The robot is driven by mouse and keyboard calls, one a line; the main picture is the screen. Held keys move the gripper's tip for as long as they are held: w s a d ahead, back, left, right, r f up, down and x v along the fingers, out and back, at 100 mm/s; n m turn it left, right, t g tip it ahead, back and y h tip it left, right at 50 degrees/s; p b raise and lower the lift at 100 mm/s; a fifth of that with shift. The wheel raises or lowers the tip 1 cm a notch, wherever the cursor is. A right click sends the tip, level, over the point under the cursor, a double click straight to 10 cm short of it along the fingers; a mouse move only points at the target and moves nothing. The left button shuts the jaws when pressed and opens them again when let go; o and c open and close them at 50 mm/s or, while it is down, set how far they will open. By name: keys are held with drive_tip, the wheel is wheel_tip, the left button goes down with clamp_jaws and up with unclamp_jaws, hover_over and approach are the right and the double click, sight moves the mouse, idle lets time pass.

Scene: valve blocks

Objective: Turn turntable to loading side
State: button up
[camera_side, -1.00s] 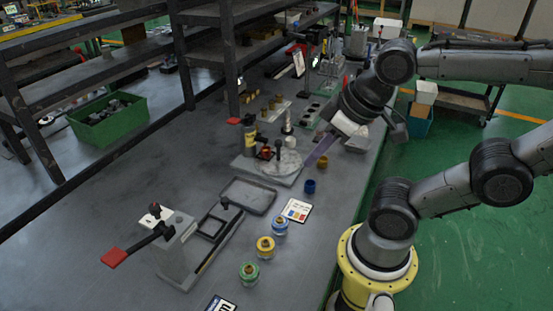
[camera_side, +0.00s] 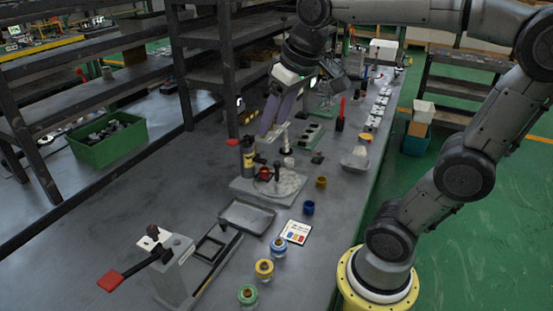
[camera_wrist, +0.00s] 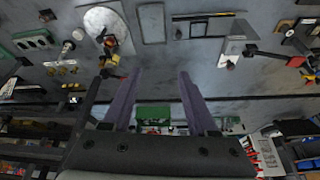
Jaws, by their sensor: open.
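The turntable (camera_side: 290,186) is a pale grey disc on a grey base plate (camera_side: 246,186), mid-bench in the side view. A black upright knob stands on it, and a small red part (camera_side: 265,173) sits at its left. A black-and-yellow post with a red-tipped lever (camera_side: 233,142) stands behind. The disc also shows at the upper left of the wrist view (camera_wrist: 97,17). My gripper (camera_side: 273,127), with two purple fingers, is open and empty, above and beyond the turntable. In the wrist view its fingers (camera_wrist: 160,72) are apart with nothing between them.
A grey tray (camera_side: 247,216) and a red-handled clamp station (camera_side: 176,265) lie nearer. Blue, yellow and green-topped valve pieces line the right, by a colour card (camera_side: 295,232). Dark shelving (camera_side: 205,75) stands close behind the gripper. The bench left of the turntable is clear.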

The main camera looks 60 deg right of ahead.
drive_tip(key=w+d+m+g, duration=0.1)
drive_tip(key=w+d, duration=0.4)
drive_tip(key=w, duration=0.1)
drive_tip(key=m+g, duration=0.3)
drive_tip(key=m, duration=0.1)
hover_over(276, 162)
wheel_tip(276, 162, down, 12)
drive_tip(key=shift+y, duration=0.3)
wheel_tip(276, 162, down, 14)
drive_tip(key=shift+d+r, duration=0.1)
drive_tip(key=shift+r, duration=0.1)
drive_tip(key=shift+c, duration=0.3)
clamp_jaws()
